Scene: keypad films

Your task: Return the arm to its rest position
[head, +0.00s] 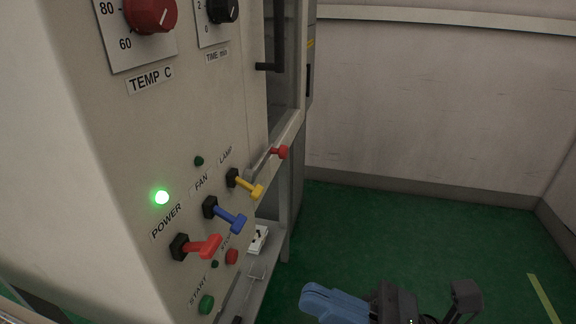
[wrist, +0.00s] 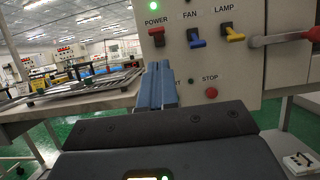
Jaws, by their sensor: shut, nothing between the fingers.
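My gripper (head: 318,300) shows at the bottom of the head view, right of the control panel (head: 110,190) and apart from it. Its blue fingers (wrist: 158,88) are shut with nothing between them. In the wrist view they point toward the panel's lower left part and cover some of the lettering near the STOP button. The green lamp above POWER (head: 161,197) is lit. The red POWER switch (head: 197,247), blue FAN switch (head: 225,215) and yellow LAMP switch (head: 246,184) stick out from the panel.
A red-knobbed lever (head: 280,152) juts from the cabinet's side. The red STOP button (head: 232,256) and green START button (head: 206,304) sit low on the panel. Open green floor (head: 390,235) lies to the right. A bench with metal racks (wrist: 80,92) stands left in the wrist view.

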